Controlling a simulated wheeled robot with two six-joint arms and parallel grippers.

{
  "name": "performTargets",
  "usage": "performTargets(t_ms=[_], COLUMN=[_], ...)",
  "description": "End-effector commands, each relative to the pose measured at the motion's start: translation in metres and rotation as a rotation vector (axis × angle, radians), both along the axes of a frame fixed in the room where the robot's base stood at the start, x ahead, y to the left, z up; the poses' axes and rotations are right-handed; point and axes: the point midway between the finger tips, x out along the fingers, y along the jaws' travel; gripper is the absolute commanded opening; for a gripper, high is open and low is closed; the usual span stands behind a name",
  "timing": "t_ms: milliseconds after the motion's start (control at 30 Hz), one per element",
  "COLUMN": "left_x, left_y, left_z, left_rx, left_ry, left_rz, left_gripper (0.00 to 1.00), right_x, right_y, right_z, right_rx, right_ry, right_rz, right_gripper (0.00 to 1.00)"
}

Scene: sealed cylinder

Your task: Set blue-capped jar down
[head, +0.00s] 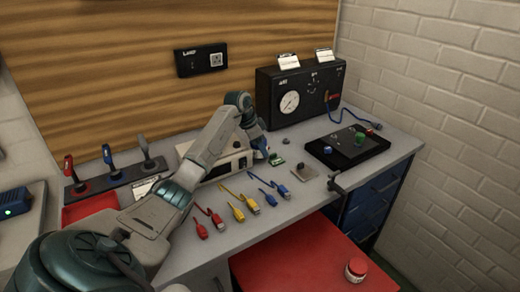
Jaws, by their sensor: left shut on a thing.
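My left arm reaches in from the lower left across the bench. Its gripper (262,154) is near the bench top, in front of the white instrument box. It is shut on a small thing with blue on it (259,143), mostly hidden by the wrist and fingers. I cannot clearly make out a jar shape or tell whether it touches the bench. A small red-and-white jar (356,269) stands apart on the red surface at the lower right. My right gripper is not in view.
The grey bench (290,226) holds red, yellow and blue cable connectors (238,210) in front of the gripper. A black gauge box (300,92) and a black control panel (347,148) stand to the right.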

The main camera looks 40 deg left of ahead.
Motion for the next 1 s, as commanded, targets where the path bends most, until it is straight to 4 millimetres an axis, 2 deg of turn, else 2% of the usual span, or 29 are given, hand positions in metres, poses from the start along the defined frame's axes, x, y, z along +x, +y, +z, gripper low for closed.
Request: performTargets(t_ms=[167,500,533,600,867,1000], left_x=[0.0,0.0,0.0,0.0,0.0,-0.001], left_y=[-0.001,-0.001,0.0,-0.001,0.0,0.0], left_z=[-0.021,-0.025,-0.025,-0.025,-0.024,-0.016], left_rx=[0.0,-0.001,-0.001,-0.001,-0.001,0.0], left_ry=[0.001,0.0,0.0,0.0,0.0,0.0], left_rz=[0.0,0.0,0.0,0.0,0.0,0.0], left_gripper=[0.28,0.28,0.62,0.76,0.78,0.78], right_x=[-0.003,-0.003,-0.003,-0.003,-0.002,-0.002], right_y=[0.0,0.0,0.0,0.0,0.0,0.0], right_z=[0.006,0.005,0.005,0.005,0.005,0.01], right_rx=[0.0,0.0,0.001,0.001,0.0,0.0], right_ry=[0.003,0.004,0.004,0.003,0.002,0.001], right_rz=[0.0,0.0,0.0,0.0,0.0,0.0], right_gripper=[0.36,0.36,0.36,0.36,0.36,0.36])
